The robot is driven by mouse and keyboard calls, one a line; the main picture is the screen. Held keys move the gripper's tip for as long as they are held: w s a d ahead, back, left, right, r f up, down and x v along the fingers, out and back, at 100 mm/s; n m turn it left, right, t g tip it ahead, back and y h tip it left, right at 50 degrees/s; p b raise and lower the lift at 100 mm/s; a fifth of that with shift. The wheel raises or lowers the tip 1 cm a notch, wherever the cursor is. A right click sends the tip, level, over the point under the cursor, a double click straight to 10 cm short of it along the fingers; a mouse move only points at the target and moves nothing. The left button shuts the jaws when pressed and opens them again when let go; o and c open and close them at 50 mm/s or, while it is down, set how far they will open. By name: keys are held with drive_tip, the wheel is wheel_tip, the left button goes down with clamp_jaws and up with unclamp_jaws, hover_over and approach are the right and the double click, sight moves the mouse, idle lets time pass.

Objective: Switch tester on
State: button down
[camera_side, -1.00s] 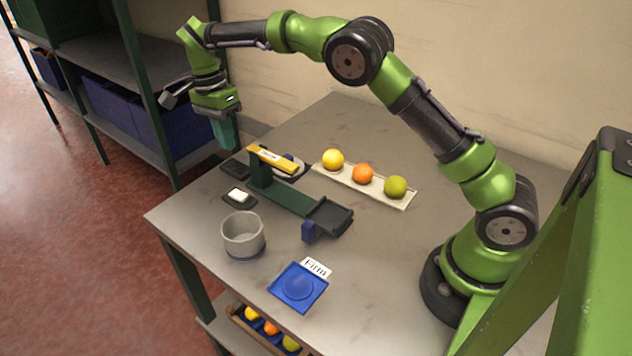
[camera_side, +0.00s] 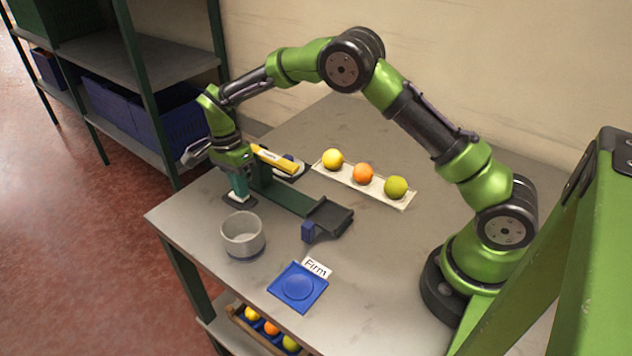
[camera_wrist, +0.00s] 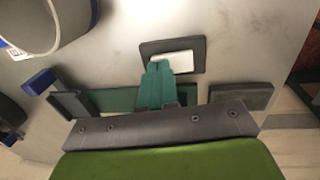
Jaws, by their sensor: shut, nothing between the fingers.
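In the side view the fingers hide most of the rocker.
A grey bowl (camera_side: 243,236) stands close to my gripper. A blue block (camera_side: 308,231) is by the tester. A white rack (camera_side: 340,177) holds a yellow, an orange and a green fruit. A blue tray (camera_side: 283,289) with a "Firm" card lies in front.

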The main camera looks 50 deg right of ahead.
drive_tip(key=shift+s+f, duration=0.7)
drive_tip(key=shift+f, duration=0.1)
drive_tip(key=shift+w+a, duration=0.1)
drive_tip(key=shift+w, duration=0.05)
drive_tip(key=shift+w+r, duration=0.2)
drive_tip(key=shift+w, duration=0.5)
drive_tip(key=shift+r, duration=0.2)
drive_tip(key=shift+w+r, duration=0.8)
drive_tip(key=shift+r, duration=6.35)
drive_tip(key=f, duration=0.4)
drive_tip(key=s+f, duration=0.1)
drive_tip(key=f, duration=0.4)
drive_tip(key=s+f, duration=0.1)
drive_tip(key=f, duration=0.3)
drive_tip(key=shift+f, duration=0.25)
